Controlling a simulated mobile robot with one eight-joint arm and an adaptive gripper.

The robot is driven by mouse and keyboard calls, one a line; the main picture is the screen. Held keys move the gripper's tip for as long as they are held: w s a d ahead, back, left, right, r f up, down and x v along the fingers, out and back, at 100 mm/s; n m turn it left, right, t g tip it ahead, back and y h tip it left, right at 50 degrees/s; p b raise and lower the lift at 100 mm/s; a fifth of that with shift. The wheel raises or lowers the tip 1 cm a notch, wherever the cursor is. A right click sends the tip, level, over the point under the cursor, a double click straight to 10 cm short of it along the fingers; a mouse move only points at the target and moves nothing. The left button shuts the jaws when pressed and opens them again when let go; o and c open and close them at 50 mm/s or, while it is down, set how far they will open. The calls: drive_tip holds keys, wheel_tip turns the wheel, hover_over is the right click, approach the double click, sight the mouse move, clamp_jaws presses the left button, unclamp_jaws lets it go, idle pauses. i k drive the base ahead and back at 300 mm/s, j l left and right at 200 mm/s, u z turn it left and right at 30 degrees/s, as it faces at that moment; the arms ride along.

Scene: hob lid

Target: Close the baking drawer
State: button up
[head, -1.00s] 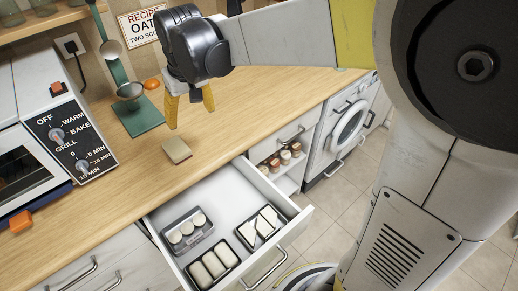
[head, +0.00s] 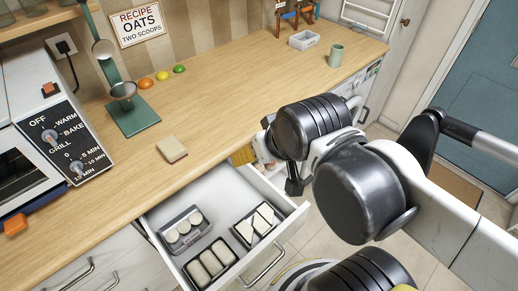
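The baking drawer (head: 290,222) is pulled out from under the wooden counter, at the lower middle of the head view. It is white, with a metal bar handle (head: 263,270) on its front. Inside lie dark trays of pale pieces: round ones (head: 184,230), wedges or sticks (head: 256,222) and rolls (head: 210,262).
A small tan block (head: 172,149) lies on the counter near its front edge. A toaster oven (head: 50,140) stands at left, beside a green scoop stand (head: 133,115). Fruit, a grey bin (head: 305,40) and a green mug (head: 336,55) stand farther back. The middle counter is clear.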

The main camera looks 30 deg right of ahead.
sight(226, 193)
drive_tip(key=k+j, duration=0.2)
drive_tip(key=k, duration=0.4)
drive_tip(key=k+j, duration=0.15)
drive_tip(key=k, duration=0.4)
drive_tip(key=j+z, duration=0.05)
